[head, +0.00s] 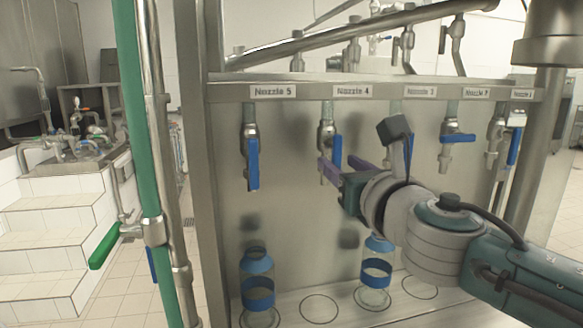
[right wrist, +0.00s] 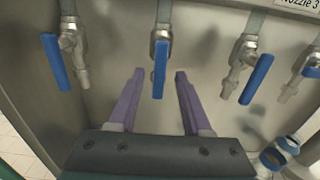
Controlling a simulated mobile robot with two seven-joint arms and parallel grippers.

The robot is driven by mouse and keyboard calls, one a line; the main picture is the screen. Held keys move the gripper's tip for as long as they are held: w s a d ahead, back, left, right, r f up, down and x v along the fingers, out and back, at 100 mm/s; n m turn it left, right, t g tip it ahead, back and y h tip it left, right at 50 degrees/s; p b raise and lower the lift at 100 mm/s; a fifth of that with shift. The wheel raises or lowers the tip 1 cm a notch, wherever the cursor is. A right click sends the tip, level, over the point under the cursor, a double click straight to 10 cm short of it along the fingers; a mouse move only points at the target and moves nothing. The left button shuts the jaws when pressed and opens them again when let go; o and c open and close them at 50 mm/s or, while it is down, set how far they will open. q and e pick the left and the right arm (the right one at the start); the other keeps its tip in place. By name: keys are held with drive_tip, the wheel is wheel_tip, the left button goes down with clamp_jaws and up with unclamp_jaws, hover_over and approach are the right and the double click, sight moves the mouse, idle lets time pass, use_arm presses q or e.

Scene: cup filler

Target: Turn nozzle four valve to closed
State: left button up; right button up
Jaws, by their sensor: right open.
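The nozzle four valve has a blue lever (head: 337,152) that hangs straight down beside its metal body, under the "Nozzle 4" label (head: 353,91). My right gripper (head: 345,167) has purple fingers and is open at this lever. In the right wrist view the blue lever (right wrist: 159,72) stands between and just beyond the open fingertips (right wrist: 157,76), with a gap on both sides. No contact shows. My left gripper is not in view.
Nozzle 5's blue lever (head: 252,162) hangs down to the left; nozzle 2's lever (head: 458,138) lies sideways. Nozzle 3 is partly behind my wrist. Blue-banded bottles stand below nozzle 5 (head: 258,284) and near nozzle 3 (head: 375,280). A green pipe (head: 135,110) rises at left.

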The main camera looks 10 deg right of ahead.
drive_tip(key=shift+w, duration=0.4)
clamp_jaws()
idle(0.4)
